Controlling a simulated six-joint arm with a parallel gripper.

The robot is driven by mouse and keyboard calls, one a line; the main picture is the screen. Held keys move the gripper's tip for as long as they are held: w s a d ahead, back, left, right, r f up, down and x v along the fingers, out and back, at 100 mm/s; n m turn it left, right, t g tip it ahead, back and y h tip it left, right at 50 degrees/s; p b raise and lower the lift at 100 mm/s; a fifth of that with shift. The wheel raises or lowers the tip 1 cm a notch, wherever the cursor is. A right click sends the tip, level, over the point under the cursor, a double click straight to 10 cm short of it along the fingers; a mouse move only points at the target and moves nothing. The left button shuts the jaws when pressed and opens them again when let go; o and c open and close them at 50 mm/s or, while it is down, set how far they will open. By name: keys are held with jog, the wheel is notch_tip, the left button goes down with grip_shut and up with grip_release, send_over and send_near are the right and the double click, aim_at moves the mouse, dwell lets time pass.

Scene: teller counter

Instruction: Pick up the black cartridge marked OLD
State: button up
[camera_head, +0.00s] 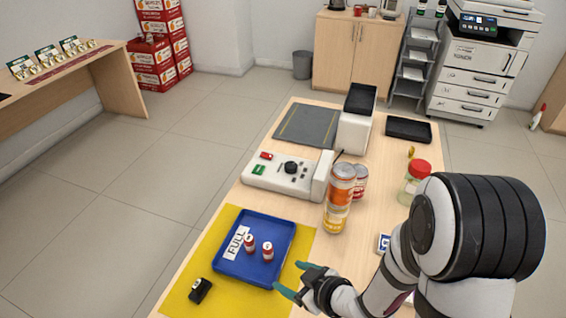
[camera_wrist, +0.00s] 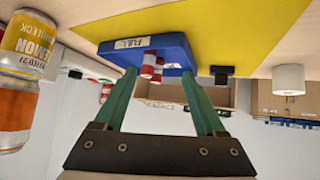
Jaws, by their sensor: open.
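A small black block (camera_head: 200,291), likely the cartridge, lies on the yellow mat (camera_head: 185,276) in front of the blue tray; I cannot read a mark on it. It also shows in the upside-down wrist view (camera_wrist: 222,76). The blue tray (camera_head: 222,266) has a FULL label (camera_head: 236,243) and holds two small red-and-white cartridges (camera_head: 250,243) (camera_head: 267,251), standing upright. My gripper (camera_head: 298,279) is open and empty beside the tray's right side, apart from the black block. In the wrist view its green fingers (camera_wrist: 157,78) point toward the tray.
Tall stacked cans (camera_head: 338,200) stand behind my gripper, with another can (camera_head: 361,182) and a red-lidded jar (camera_head: 413,184) nearby. A white device (camera_head: 285,175) lies beyond the tray. A white cylinder (camera_wrist: 288,80) shows in the wrist view. The mat around the black block is clear.

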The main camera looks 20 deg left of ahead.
aim_at(199, 286)
jog(key=s+a+n+g+y, duration=0.3)
jog(key=s+a+n+y, duration=0.15)
jog(key=s+a, duration=0.3)
jog(key=shift+m+y, duration=0.25)
jog(key=shift+m, duration=0.2)
jog(key=x, duration=0.5)
jog(key=s+x, duration=0.1)
jog(key=x, duration=0.9)
jog(key=shift+s, duration=0.15)
grip_shut()
